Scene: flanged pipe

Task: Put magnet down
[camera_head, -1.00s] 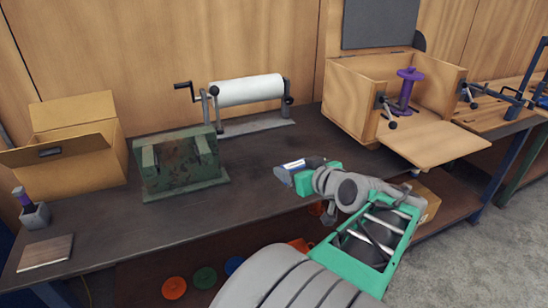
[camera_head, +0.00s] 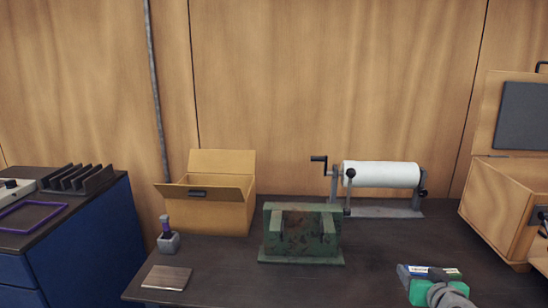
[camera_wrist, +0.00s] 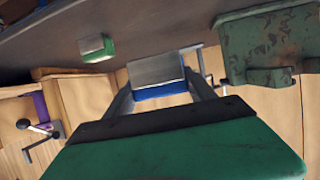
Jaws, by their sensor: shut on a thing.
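My gripper (camera_wrist: 158,75) is shut on a small block with a silver face and a blue side, taken to be the magnet (camera_wrist: 156,70). In the wrist view the block sits between the two grey fingers. A similar silver block with a green side (camera_wrist: 95,47) lies on the bench, apart from my gripper.
A green, worn metal fixture (camera_head: 300,233) stands left of my gripper. A paper roll on a crank stand (camera_head: 380,174) is behind. An open cardboard box (camera_head: 208,210), a grey holder (camera_head: 168,243) and a flat plate (camera_head: 166,277) are left. A wooden box (camera_head: 498,215) is right.

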